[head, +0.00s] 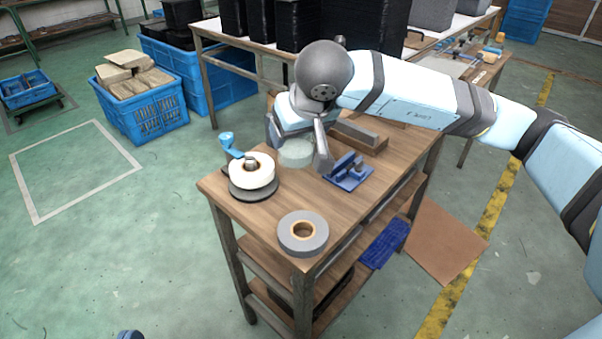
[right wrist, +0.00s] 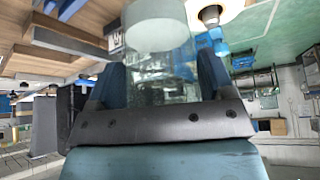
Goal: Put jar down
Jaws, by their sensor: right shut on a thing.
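My right gripper (head: 300,140), on the arm from the right, is shut on the jar, with a finger on each side. In the right wrist view the jar (right wrist: 160,68) stands between the dark fingers of my right gripper (right wrist: 160,85), its pale round end toward the top. I cannot tell whether its base touches the table. Only a small blue and dark piece, seemingly of my left gripper (head: 130,335), shows at the bottom edge.
A white roll (head: 252,170) on a dark disc and a grey tape roll (head: 302,236) stand at the near end. Bare tabletop lies between the rolls and fixture.

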